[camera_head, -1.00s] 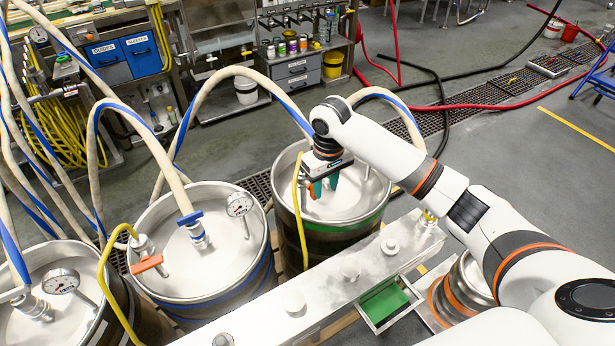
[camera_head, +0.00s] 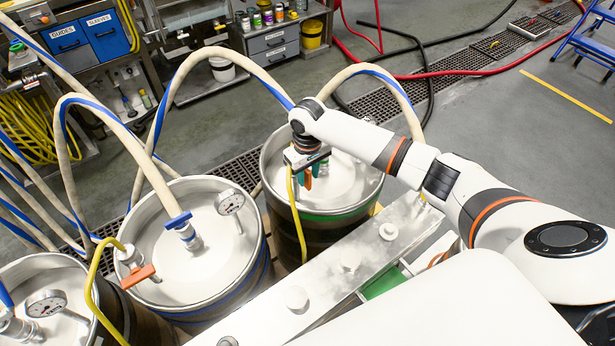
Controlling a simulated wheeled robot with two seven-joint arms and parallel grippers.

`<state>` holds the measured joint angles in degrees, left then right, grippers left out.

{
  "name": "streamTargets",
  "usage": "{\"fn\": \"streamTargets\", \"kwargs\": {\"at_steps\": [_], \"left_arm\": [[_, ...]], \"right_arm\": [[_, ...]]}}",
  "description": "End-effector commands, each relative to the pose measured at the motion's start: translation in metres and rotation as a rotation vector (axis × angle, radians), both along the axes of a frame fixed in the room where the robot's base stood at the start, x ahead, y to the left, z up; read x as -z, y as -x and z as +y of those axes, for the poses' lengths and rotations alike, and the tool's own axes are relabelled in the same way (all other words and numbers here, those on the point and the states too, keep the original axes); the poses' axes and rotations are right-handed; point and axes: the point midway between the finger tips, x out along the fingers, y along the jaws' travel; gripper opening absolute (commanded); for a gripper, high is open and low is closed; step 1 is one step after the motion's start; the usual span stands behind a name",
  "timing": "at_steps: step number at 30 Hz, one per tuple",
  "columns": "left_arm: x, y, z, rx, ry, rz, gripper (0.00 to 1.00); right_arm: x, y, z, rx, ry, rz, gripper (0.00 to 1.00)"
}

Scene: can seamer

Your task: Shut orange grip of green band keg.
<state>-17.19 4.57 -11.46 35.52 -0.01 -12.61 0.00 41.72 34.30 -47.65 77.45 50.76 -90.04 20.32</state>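The green band keg (camera_head: 340,214) stands right of the blue band keg, with a bare metal top and a green stripe below its rim. My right gripper (camera_head: 309,175) is over the left part of its lid, pointing down. A small piece of the orange grip (camera_head: 308,183) shows between or just beside its teal fingertips. The gripper body hides most of the grip and its valve, so I cannot tell which way the grip lies or whether the fingers touch it. My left gripper is out of view.
The blue band keg (camera_head: 256,279) has its own orange grip (camera_head: 138,276) and a gauge (camera_head: 229,202). A yellow hose (camera_head: 296,222) runs down by my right gripper. A metal beam (camera_head: 325,275) with round knobs lies in front. Beige hoses (camera_head: 215,55) arch over the kegs.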

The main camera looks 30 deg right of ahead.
Motion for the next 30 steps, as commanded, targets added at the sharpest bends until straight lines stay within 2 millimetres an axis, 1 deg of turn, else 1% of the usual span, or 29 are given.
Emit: {"fn": "streamTargets", "kwargs": {"at_steps": [1,3,6,15,16,21,22,30], "left_arm": [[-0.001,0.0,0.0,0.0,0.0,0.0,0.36],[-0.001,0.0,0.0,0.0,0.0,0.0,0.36],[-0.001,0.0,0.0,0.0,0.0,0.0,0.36],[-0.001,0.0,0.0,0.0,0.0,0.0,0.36],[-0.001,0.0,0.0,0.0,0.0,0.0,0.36],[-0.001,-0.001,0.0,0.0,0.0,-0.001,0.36],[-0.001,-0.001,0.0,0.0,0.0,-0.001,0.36],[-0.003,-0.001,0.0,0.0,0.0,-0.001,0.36]], "right_arm": [[0.007,0.0,0.0,0.0,0.0,0.002,0.33],[0.014,0.0,0.0,0.0,0.0,0.002,0.33],[0.021,0.0,0.0,-0.001,0.0,0.0,0.33],[0.023,0.0,0.0,-0.001,0.0,0.0,0.33],[0.023,0.0,0.0,-0.001,0.0,0.0,0.32],[0.023,0.0,0.0,-0.001,0.0,0.0,0.04],[0.023,0.0,0.0,-0.001,0.0,0.0,0.0],[0.022,0.0,0.0,0.0,-0.015,0.002,0.0]]}}
